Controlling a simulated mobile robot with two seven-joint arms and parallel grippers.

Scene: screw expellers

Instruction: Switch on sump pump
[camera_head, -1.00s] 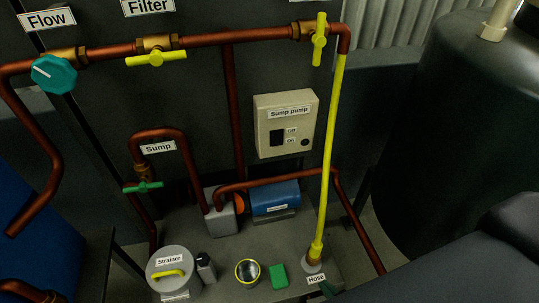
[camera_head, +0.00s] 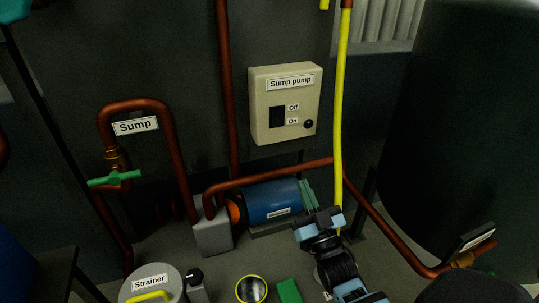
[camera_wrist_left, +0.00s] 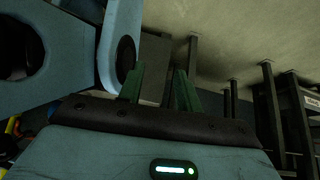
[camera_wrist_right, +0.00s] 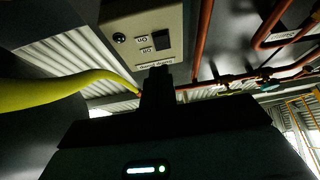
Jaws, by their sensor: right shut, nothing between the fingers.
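The beige sump pump box (camera_head: 258,104) is on the dark panel in the head view, with a black rocker switch (camera_head: 277,117) beside "Off" and "On" labels and a round black knob (camera_head: 308,124). I cannot tell which way the rocker is set. In the right wrist view the box (camera_wrist_right: 118,17) appears upside down, with its switch (camera_wrist_right: 161,40) beyond the fingertips. My right gripper (camera_head: 306,188) is shut and empty, below and apart from the box, in front of the blue pump motor (camera_head: 268,203). My left gripper (camera_wrist_left: 158,85) is open and empty in its wrist view.
A yellow hose (camera_head: 341,100) hangs just right of the box. Copper pipes (camera_head: 226,80) run left of it and below it. A dark tank (camera_head: 450,120) stands at the right. The strainer (camera_head: 150,283) and a green block (camera_head: 288,291) are at the front.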

